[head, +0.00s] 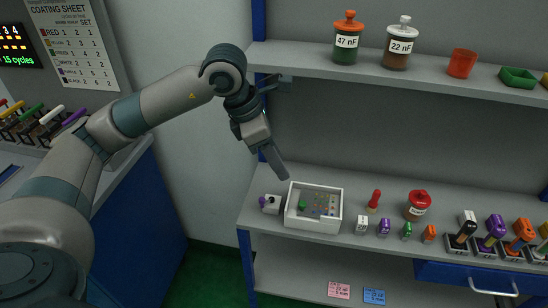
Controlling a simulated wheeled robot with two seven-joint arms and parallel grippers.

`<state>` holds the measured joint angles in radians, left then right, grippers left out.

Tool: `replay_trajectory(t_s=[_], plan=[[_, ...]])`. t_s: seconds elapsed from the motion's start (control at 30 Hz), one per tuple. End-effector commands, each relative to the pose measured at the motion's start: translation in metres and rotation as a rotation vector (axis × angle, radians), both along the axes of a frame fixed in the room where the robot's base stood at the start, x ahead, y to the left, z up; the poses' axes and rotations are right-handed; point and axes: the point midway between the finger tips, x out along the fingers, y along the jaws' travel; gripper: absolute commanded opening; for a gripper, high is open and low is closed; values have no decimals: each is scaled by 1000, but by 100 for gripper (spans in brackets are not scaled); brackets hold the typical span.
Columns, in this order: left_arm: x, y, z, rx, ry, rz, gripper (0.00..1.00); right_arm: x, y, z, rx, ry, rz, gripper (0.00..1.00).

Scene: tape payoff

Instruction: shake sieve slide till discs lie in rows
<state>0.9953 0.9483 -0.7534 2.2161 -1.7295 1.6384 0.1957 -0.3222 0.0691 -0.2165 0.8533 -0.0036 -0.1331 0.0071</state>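A white open box (337,222), which looks like the sieve, stands on the shelf bench near its left end. Inside it is a grey plate with several small coloured spots or discs and a green piece (302,206); they are too small to tell whether they lie in rows. My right gripper is not in view.
Right of the box stand a red-handled tool (374,199), a red-lidded jar (418,205) and several small coloured bottles (384,228). Jars (345,45) and a red cup (461,63) stand on the upper shelf. A rack of coloured handles (40,122) is at far left.

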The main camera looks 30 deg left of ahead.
Motion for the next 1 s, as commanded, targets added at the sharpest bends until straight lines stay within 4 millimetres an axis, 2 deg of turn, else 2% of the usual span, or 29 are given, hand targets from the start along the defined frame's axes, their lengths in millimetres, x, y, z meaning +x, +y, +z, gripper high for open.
replay_trajectory(t_s=[0.2, 0.53, 0.67, 0.7, 0.77, 0.87, 0.97, 1.0], plan=[[-4, 5, 16, 0, 0, -1, 35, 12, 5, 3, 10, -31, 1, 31], [-5, 6, 18, 0, 1, -1, 35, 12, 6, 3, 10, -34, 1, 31], [-6, 2, 16, -9, 2, -8, 4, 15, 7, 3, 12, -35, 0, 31], [-6, -2, 14, -19, 5, -15, 0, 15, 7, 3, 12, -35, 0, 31], [-8, -11, 9, -45, 8, -33, 0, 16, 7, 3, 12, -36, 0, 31], [-13, -39, -3, -123, 20, -82, 0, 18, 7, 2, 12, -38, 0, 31], [-23, -81, -18, -251, 37, -149, 0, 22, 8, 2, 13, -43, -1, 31], [-29, -100, -23, -317, 43, -175, 0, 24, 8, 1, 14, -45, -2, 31]])
